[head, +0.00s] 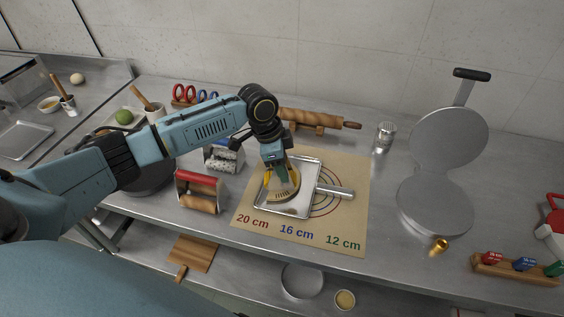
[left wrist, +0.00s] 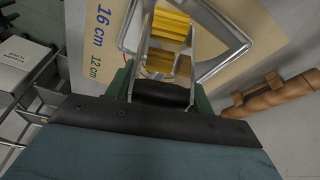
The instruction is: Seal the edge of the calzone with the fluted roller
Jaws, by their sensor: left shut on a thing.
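My left gripper (head: 279,172) is shut on the fluted roller, above the square metal tray. In the left wrist view the gripper (left wrist: 158,92) has its green fingers around a dark handle. The yellow, ridged fluted roller (left wrist: 172,22) shows beyond it between metal arms. The tray (head: 312,168) lies on the tan mat with its handle toward the right. My right gripper is not in view.
The tan mat (head: 345,220) has printed rings. A red-handled roller stand (head: 198,187) and a spiked roller stand (head: 222,157) are left of it. A rolling pin (head: 318,118) lies behind. An open round iron (head: 437,205) stands at right. The counter between mat and iron is clear.

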